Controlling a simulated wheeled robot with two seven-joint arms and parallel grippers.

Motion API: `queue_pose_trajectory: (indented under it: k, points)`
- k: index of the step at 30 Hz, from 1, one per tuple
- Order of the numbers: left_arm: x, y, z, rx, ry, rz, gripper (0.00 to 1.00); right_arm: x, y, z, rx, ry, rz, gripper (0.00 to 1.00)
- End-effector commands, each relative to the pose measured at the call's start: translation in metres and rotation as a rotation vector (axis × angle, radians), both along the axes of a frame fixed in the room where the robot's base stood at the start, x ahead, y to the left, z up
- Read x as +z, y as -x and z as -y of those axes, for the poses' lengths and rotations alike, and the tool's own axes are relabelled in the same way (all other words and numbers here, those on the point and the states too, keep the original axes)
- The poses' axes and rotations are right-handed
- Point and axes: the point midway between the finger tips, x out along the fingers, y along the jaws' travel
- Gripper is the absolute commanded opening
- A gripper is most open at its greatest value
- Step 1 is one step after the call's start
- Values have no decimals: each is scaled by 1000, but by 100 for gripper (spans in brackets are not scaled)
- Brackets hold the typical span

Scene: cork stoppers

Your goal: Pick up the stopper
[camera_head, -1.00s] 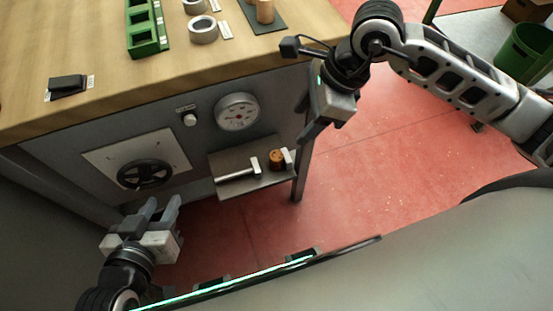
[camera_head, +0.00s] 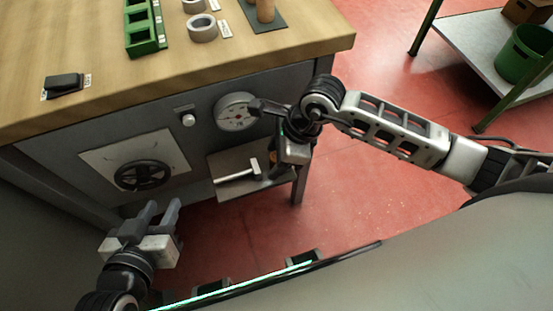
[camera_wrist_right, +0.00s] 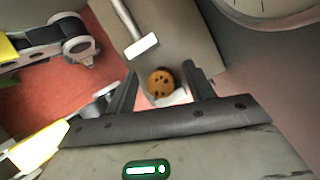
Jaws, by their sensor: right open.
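The stopper, a round brown cork with dark spots (camera_wrist_right: 160,83), stands on a small grey shelf (camera_head: 222,160) on the front of the bench. In the right wrist view it lies between the two fingers of my right gripper (camera_wrist_right: 160,71), with gaps at its sides. That gripper is open and shows no grip on it. In the head view my right gripper (camera_head: 274,160) is over the shelf's right end and largely hides the stopper. My left gripper (camera_head: 161,207) is open and empty at the lower left, away from the shelf.
A rod with a pale block end (camera_head: 238,176) lies on the shelf left of the stopper; a pale block (camera_wrist_right: 176,97) sits beside the stopper. A gauge (camera_head: 236,112) and a handwheel (camera_head: 142,175) are on the bench front. The wooden benchtop (camera_head: 120,100) juts out above.

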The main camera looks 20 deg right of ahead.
Motion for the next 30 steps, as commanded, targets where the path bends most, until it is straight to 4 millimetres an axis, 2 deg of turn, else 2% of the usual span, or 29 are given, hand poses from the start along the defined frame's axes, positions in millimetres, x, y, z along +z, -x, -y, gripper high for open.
queue_pose_trajectory:
  k: [5,6,11,13,14,22,26,30]
  points:
    - [1,0,0,0,-1,1,34,0,0,0,0,0,0,53]
    - [1,0,0,-1,0,2,34,0,0,0,0,0,0,50]
    - [1,0,0,-1,0,2,34,0,0,0,0,0,0,6]
    - [1,0,0,-1,0,1,34,0,0,0,0,0,0,6]
    - [1,0,0,-1,0,1,34,0,0,0,0,0,0,2]
    - [2,0,0,-1,1,1,34,7,-1,0,1,-1,3,2]
    - [4,1,0,0,-1,-2,34,29,-1,0,2,0,6,2]
    - [4,1,0,0,-1,-9,34,58,-1,0,3,0,7,2]
